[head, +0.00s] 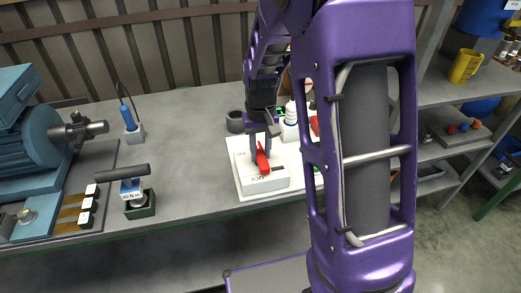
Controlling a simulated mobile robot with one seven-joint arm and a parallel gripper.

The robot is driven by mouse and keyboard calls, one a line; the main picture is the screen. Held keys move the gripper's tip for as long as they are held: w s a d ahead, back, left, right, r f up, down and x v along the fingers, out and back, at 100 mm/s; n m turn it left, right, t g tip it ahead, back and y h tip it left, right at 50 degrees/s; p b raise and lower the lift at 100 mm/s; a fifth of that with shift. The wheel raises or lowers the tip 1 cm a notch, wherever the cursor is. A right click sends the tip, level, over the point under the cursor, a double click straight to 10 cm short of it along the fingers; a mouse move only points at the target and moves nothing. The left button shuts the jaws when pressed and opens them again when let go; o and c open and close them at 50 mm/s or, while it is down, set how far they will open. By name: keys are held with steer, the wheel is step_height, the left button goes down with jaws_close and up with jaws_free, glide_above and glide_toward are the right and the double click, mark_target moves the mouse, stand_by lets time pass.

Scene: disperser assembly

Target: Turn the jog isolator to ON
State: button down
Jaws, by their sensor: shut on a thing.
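The jog isolator (265,184) is a pale box with dark lettering on its front, resting on a white plate (241,157) on the bench. Its red handle (262,163) stands up from the top of the box. My gripper (262,150) reaches down from above with its dark fingers at the red handle, and it is shut on it. The fingers hide part of the handle. The lettering is partly legible as JOG, and I cannot read the ON or OFF marks at this size.
A blue motor (40,140) stands at the left of the grey bench (185,130). A black-handled tool (125,172) sits in a green holder, and a blue tool (128,117) stands behind. A dark cup (235,122) and a white bottle (291,112) are near my gripper. Shelves stand right.

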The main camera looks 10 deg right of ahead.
mark_target(260, 154)
stand_by(0.5)
steer(key=c, duration=0.6)
jaws_free()
steer(key=shift+r, duration=0.1)
step_height(260, 154, up, 17)
steer(key=p, duration=0.2)
steer(key=shift+r, duration=0.15)
steer(key=shift+a, duration=0.1)
